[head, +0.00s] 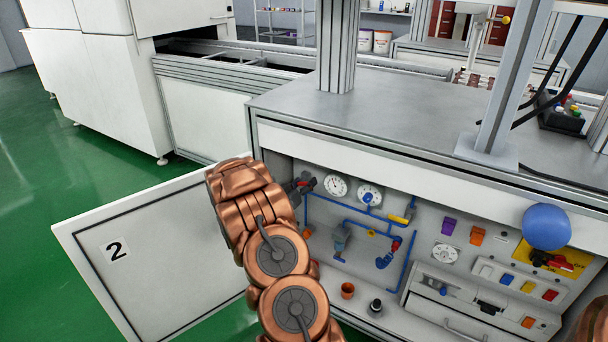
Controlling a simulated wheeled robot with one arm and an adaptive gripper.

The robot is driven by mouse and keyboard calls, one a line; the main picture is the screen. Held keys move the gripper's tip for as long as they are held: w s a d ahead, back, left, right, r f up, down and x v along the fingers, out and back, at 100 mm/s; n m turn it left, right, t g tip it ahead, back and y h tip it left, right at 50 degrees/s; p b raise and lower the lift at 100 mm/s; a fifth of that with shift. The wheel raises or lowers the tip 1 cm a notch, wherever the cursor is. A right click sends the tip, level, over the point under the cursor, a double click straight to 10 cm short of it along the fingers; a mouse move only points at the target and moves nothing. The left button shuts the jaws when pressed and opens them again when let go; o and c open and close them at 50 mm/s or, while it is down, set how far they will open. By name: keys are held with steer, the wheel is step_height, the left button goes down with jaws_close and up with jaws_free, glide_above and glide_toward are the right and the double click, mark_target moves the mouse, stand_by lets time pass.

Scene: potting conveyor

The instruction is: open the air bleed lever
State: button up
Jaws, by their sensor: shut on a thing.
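My gripper (304,186) is dark grey and small at the end of my copper-coloured arm. It is inside the open cabinet, at the top left of the blue piping (352,214). It is shut on a small red lever (303,183), which it mostly hides. A yellow lever (399,219) sits on the piping to the right. A red-handled valve (396,243) is below that. No label that I can read tells which one is the air bleed lever.
The cabinet door (150,255), marked 2, stands open at the left. A brown pot (347,290) and a dark fitting (375,307) stand on the cabinet floor. A blue ball (546,226) is at the right.

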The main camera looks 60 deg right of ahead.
steer(key=n+p, duration=0.2)
steer(key=p, duration=0.1)
steer(key=r+n+p, duration=0.1)
steer(key=p, duration=0.3)
steer(key=shift+w+r+n, duration=0.2)
steer(key=shift+n, duration=0.2)
steer(key=n+p, duration=0.1)
steer(key=p, duration=0.1)
steer(key=n+p, duration=0.2)
steer(key=p, duration=0.1)
steer(key=shift+w+r, duration=0.15)
steer(key=shift+w, duration=0.1)
steer(key=n+p, duration=0.4)
steer(key=n, duration=0.1)
steer(key=shift+w+p, duration=0.3)
steer(key=shift+w, duration=0.1)
steer(key=shift+w+n+p, duration=0.2)
steer(key=shift+n+p, duration=0.3)
steer(key=shift+n, duration=0.3)
steer(key=shift+f, duration=0.2)
steer(key=o, duration=1.2)
steer(key=shift+c, duration=0.2)
steer(key=shift+a, duration=0.1)
